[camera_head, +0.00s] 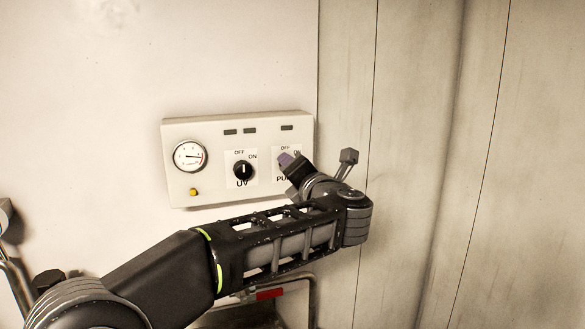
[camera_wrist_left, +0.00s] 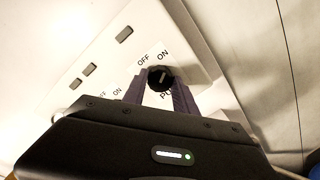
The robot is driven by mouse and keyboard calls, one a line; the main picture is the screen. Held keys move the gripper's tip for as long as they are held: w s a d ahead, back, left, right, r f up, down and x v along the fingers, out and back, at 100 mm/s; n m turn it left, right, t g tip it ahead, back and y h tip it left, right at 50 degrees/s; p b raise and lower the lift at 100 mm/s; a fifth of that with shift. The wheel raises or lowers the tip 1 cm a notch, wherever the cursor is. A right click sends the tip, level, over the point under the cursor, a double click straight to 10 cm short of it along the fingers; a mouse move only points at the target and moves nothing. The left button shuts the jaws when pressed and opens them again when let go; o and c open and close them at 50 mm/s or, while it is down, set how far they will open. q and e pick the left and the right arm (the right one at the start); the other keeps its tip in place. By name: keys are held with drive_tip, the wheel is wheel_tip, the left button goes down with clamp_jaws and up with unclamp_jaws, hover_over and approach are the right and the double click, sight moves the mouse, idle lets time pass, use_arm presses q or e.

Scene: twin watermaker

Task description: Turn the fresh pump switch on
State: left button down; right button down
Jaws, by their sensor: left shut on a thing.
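The fresh pump switch is a round black knob (camera_wrist_left: 160,78) on the white control panel (camera_head: 222,196), under OFF and ON labels with a partly covered "PU" label below. My left gripper (camera_head: 288,160) is at this knob; its two dark fingers flank it in the left wrist view (camera_wrist_left: 160,92) and are shut on it. The knob's pale mark leans up and right in that view; I cannot tell exactly which label it meets. In the head view the gripper mostly hides the knob. My right gripper is not in view.
Left of the pump knob is the black UV knob (camera_head: 243,170), its mark near upright. A round gauge (camera_head: 190,156) and a yellow button (camera_head: 193,191) sit further left. Pale wall panels (camera_head: 420,150) lie to the right.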

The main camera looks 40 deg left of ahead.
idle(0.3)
use_arm(q)
drive_tip(key=c, duration=1)
unclamp_jaws()
drive_tip(key=shift+o, duration=0.2)
drive_tip(key=b+v, duration=0.2)
drive_tip(key=v, duration=0.5)
drive_tip(key=shift+s+d, duration=0.2)
drive_tip(key=shift+d, duration=0.2)
